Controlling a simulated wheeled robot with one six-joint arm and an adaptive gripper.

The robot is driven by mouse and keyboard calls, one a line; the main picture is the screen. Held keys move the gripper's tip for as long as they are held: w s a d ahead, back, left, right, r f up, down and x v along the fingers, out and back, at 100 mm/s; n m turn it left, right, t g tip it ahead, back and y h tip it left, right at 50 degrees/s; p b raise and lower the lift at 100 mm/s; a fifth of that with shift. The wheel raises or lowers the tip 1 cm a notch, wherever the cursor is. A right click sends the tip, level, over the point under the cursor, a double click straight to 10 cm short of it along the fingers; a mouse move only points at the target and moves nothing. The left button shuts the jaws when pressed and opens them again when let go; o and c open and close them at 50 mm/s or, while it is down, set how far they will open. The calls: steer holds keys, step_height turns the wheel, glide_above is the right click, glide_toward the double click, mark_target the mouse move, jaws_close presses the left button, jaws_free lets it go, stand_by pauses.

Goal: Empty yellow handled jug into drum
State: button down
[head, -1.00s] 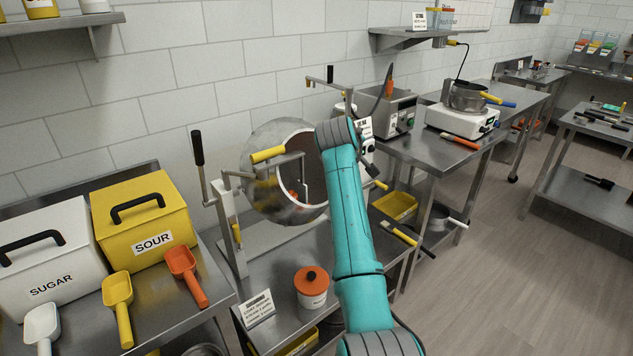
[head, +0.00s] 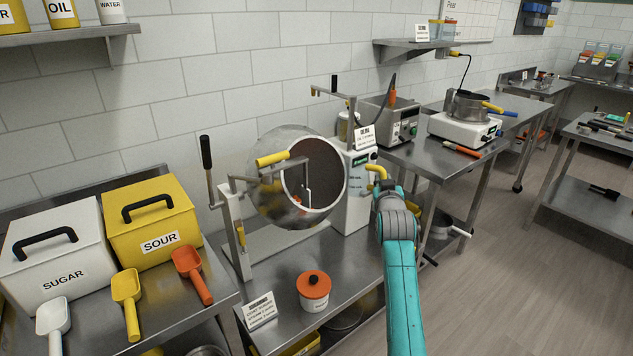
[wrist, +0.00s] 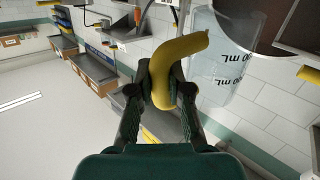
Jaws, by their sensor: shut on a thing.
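My gripper (wrist: 160,85) is shut on the yellow handle (wrist: 178,52) of a clear jug (wrist: 225,65) with mL markings. The jug is tilted in the wrist view, and I cannot tell what is inside it. In the head view the yellow handle (head: 378,173) shows just above my arm, right of the drum. My fingers are mostly hidden there, and the clear body is hard to make out against the white housing. The round steel drum (head: 265,190) has its dark mouth facing the front right. Its mouth shows partly at the top right of the wrist view.
A lever stand (head: 235,225) with a black knob is left of the drum. An orange-lidded tub (head: 314,290) and a sign (head: 259,310) stand in front. Yellow and white bins with scoops are at left. A bench with a hotplate (head: 465,128) and pot is at right. Floor is clear at right.

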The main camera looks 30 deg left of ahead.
steer(key=s+d+r+m, duration=0.1)
steer(key=s+d+r, duration=0.2)
steer(key=s+d, duration=0.2)
steer(key=shift+s+d+m+t+y, duration=0.3)
steer(key=shift+s+t+y, duration=0.1)
steer(key=shift+s, duration=0.85)
stand_by(0.4)
steer(key=shift+f, duration=0.1)
stand_by(0.5)
